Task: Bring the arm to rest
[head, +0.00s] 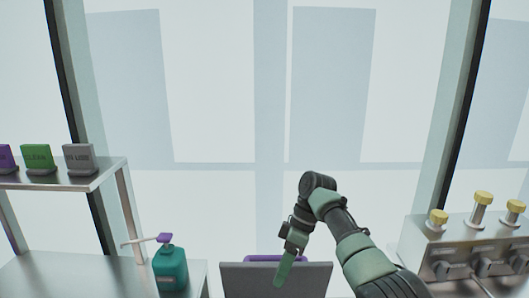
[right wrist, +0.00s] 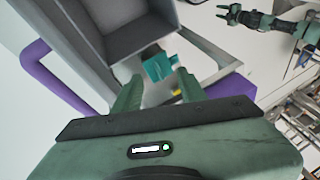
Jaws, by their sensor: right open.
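My right gripper (head: 281,272) hangs from the arm at lower centre in the head view, in front of a grey bin (head: 318,283). A purple handle (head: 262,258) shows behind the bin's rim. In the right wrist view, the two green fingers of the right gripper (right wrist: 158,95) are apart with nothing held between them. The grey bin (right wrist: 95,25) and purple handles (right wrist: 48,72) lie beyond the fingers. Contact with the bin cannot be told. My left gripper (right wrist: 228,14) shows small at the top right of that view, its fingers apart; it is not in the head view.
A teal pump bottle (head: 171,270) stands on the left metal bench. Purple, green and grey blocks (head: 38,160) sit on the shelf above. A metal unit (head: 470,255) with yellow-topped knobs stands at right. A teal object (right wrist: 158,67) shows past the fingers.

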